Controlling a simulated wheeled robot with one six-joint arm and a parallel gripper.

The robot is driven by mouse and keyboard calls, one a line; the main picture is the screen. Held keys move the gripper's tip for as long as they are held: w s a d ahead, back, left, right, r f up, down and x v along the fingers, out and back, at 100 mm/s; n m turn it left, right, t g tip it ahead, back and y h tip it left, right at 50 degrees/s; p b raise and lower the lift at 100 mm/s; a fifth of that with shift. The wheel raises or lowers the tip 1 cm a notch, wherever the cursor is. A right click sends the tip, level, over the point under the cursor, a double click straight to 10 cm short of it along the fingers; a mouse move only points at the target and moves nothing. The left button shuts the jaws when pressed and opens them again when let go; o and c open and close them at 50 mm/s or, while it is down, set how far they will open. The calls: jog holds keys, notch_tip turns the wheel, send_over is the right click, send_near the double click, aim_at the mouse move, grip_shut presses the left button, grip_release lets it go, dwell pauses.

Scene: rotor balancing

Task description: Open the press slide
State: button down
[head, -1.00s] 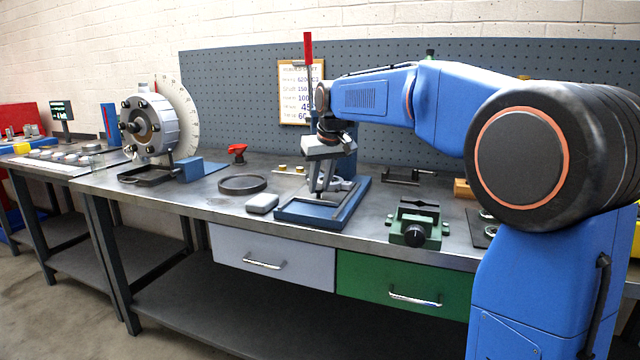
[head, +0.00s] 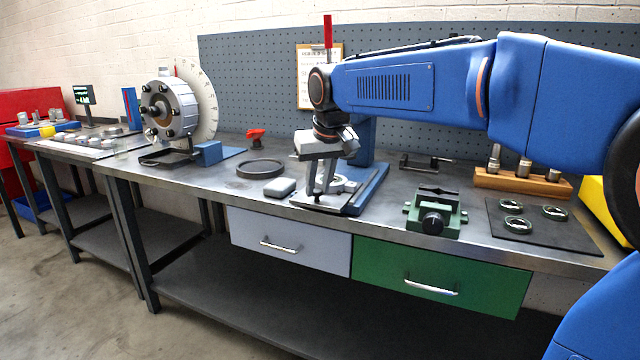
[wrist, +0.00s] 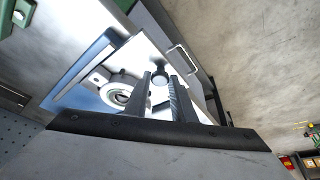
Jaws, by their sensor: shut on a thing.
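The press stands on the bench with a blue base (head: 371,188) and an upright blue column, partly hidden by my arm. A red lever (head: 328,32) rises above it. The press slide is a bright, pale plate (head: 322,201) at the front of the base; it also shows in the wrist view (wrist: 150,52). A metal ring-like seat (wrist: 117,94) lies on the plate. My gripper (head: 320,192) reaches down over the plate. In the wrist view my gripper (wrist: 161,77) has its fingers closed around a dark round knob (wrist: 159,70) at the plate's end.
A grey block (head: 279,187) and a dark round tray (head: 260,168) lie left of the press. A green vise (head: 435,212) stands to the right, then a dark mat (head: 540,228) with rings. Two drawers with handles sit below the bench edge.

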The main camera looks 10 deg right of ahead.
jog(key=c, duration=1.5)
grip_release()
jog(key=v, duration=1.7)
jog(key=shift+d+r, duration=0.1)
jog(key=shift+r, duration=0.1)
jog(key=shift+s, duration=0.1)
jog(key=shift+m+h, duration=0.3)
jog(key=shift+m, duration=0.6)
jog(key=s+d+f, duration=0.4)
jog(key=s+f, duration=0.4)
jog(key=f, duration=0.3)
jog(key=s+d+f, duration=0.4)
jog(key=s+f, duration=0.5)
jog(key=f, duration=0.3)
jog(key=s+d+f, duration=0.4)
jog(key=s+f, duration=0.5)
jog(key=f, duration=0.3)
jog(key=shift+d+f, duration=0.1)
jog(key=shift+d, duration=0.25)
